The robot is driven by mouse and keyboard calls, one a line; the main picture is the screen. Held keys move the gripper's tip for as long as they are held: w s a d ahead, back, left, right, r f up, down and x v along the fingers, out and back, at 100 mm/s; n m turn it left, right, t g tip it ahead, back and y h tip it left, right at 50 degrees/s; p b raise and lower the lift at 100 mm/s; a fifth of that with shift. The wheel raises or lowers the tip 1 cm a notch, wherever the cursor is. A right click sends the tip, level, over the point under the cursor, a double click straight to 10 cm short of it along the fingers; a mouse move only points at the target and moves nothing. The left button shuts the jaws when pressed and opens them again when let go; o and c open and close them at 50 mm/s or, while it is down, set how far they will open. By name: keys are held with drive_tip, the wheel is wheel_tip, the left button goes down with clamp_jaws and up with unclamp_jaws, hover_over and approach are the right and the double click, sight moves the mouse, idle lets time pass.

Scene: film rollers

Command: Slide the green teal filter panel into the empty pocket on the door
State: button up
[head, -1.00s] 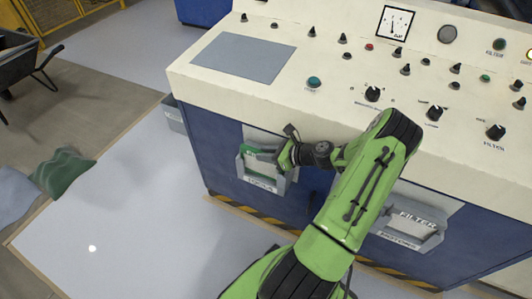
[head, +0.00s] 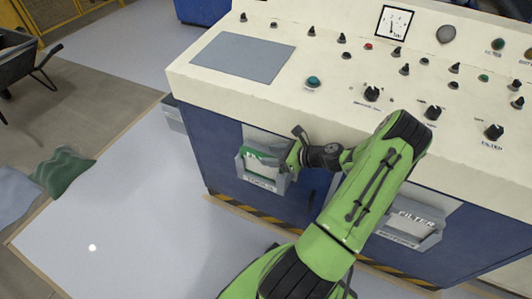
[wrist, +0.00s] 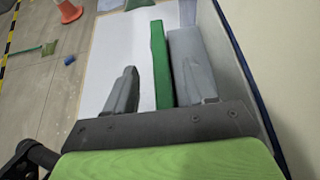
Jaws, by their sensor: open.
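The green teal filter panel (head: 251,154) stands in the left grey pocket (head: 264,185) on the blue door, its green upper part showing above the pocket's front. How deep it sits is hidden. My gripper (head: 291,152) is open, just to the right of the panel in the head view. The fingers (wrist: 165,88) look apart from the panel.
The cream control console (head: 330,90) overhangs the door. The pale floor (head: 120,210) at left is clear, with a green cloth (head: 62,170) beyond.

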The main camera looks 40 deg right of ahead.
drive_tip(key=p+v, duration=0.3)
drive_tip(key=v, duration=0.9)
drive_tip(key=shift+s+r, duration=0.2)
drive_tip(key=shift+s, duration=0.15)
drive_tip(key=shift+d, duration=0.1)
